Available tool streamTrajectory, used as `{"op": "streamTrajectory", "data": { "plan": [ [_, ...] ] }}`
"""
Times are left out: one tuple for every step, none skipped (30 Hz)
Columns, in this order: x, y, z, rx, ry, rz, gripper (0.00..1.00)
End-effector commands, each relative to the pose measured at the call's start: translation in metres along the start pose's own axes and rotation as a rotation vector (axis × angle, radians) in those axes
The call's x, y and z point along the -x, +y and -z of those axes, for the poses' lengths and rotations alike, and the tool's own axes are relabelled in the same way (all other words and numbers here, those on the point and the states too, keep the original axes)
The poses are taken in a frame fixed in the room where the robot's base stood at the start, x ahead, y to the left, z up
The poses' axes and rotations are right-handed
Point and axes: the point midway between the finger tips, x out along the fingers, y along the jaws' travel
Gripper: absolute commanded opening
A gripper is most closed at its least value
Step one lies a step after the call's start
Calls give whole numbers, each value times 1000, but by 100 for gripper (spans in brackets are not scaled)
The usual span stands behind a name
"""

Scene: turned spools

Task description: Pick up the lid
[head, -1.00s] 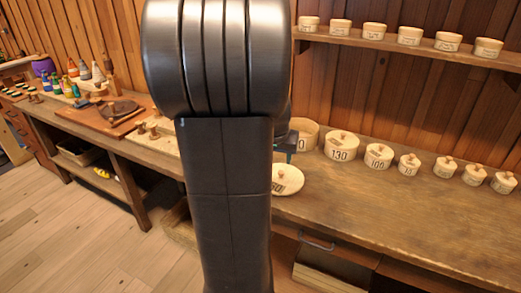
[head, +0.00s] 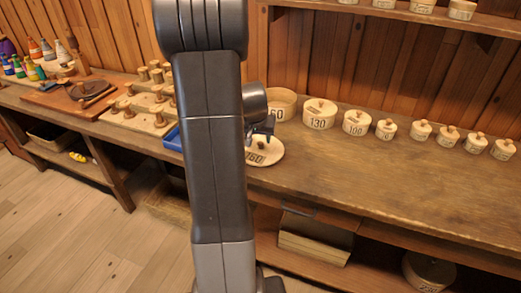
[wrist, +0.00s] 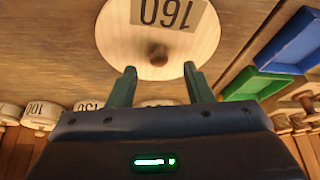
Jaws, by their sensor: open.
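The lid (head: 272,154) is a pale round wooden disc marked 160 with a small brown knob, lying on the workbench near its front edge. In the wrist view the lid (wrist: 115,32) fills the top middle, with its knob just beyond my fingertips. My gripper (wrist: 160,72) is open and empty, its two green fingers apart and pointing at the knob. In the head view my gripper (head: 262,134) is just above the lid, partly hidden by my arm. The open round box marked 60 at its visible edge (head: 283,103) stands behind the lid, partly hidden.
Lidded round boxes, including one marked 130 (head: 319,117) and one marked 100 (head: 356,124), stand in a row to the right. A blue tray (wrist: 290,40) and a green tray (wrist: 258,84) lie beside the lid. The bench front at right is clear.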

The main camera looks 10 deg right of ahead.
Motion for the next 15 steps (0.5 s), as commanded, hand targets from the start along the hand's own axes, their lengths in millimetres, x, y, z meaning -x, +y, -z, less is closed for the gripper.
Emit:
{"op": "streamTrajectory", "data": {
  "plan": [
    [-7,1,0,-1,-5,-2,46],
    [-10,1,1,-1,-4,-1,46],
    [-15,2,2,-1,-5,-1,46],
    [-19,2,1,-1,-5,-1,46],
    [-23,2,1,-1,-4,-1,46],
    [-28,2,1,0,-4,-1,46],
    [-30,2,1,0,-4,-1,46],
    [-32,2,2,1,-3,-1,46],
    [-34,2,2,1,-2,-1,46],
    [-36,2,2,1,-2,0,46],
    [-37,2,2,1,-1,0,46],
    [-37,2,2,1,-1,0,46],
    [-37,2,2,1,-1,0,46],
    [-38,2,2,0,-1,0,46],
    [-37,2,2,0,-1,0,46]
  ]
}}
